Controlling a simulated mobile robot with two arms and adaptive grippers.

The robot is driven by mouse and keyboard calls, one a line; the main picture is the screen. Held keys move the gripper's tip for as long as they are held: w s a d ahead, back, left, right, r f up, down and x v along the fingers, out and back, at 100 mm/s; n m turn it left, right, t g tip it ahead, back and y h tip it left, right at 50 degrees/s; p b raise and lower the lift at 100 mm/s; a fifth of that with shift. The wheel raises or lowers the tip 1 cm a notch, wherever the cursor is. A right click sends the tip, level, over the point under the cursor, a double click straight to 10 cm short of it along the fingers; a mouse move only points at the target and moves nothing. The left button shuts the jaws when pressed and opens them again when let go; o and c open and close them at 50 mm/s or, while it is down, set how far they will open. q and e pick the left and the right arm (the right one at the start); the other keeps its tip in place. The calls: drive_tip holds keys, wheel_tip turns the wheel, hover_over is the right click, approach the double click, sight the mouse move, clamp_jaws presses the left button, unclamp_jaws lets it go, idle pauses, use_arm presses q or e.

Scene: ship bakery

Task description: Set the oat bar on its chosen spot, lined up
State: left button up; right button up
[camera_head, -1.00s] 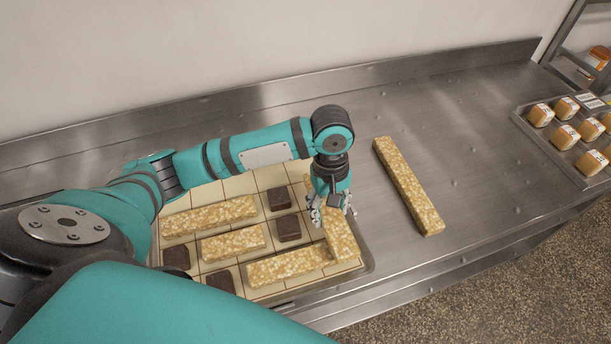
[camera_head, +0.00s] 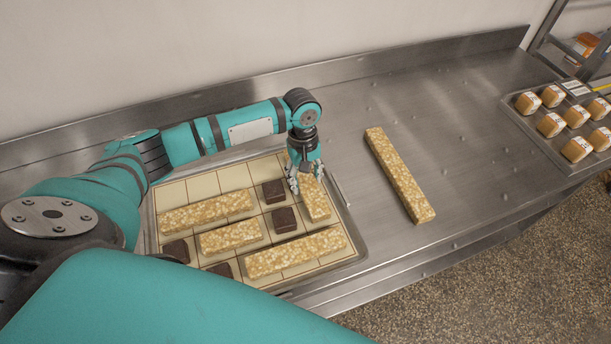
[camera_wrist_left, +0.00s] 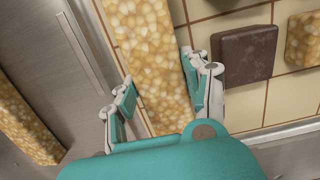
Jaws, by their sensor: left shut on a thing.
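My left gripper (camera_head: 306,183) is shut on an oat bar (camera_head: 316,203) at the right side of the tray (camera_head: 357,241). In the left wrist view my left gripper (camera_wrist_left: 160,92) has a finger on each long side of the oat bar (camera_wrist_left: 151,55). The bar runs roughly along the tray's right edge, slightly tilted to the grid lines. Its far end is hidden by the gripper. I cannot tell whether it touches the tray floor. The tray has a cream base with brown grid lines. My right gripper is not in view.
Other oat bars, including a front one (camera_head: 295,253), and several dark brown squares (camera_head: 284,219) lie in the tray. A long oat bar (camera_head: 400,175) lies on the steel counter (camera_head: 460,130) to the right. A second tray (camera_head: 545,150) with small cakes stands far right.

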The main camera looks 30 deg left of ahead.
use_arm(q)
drive_tip(key=o, duration=1.3)
drive_tip(key=shift+f, duration=0.1)
drive_tip(key=r, duration=0.8)
drive_tip(key=w+a+r+b, duration=0.1)
drive_tip(key=r, duration=0.3)
drive_tip(key=shift+r, duration=0.1)
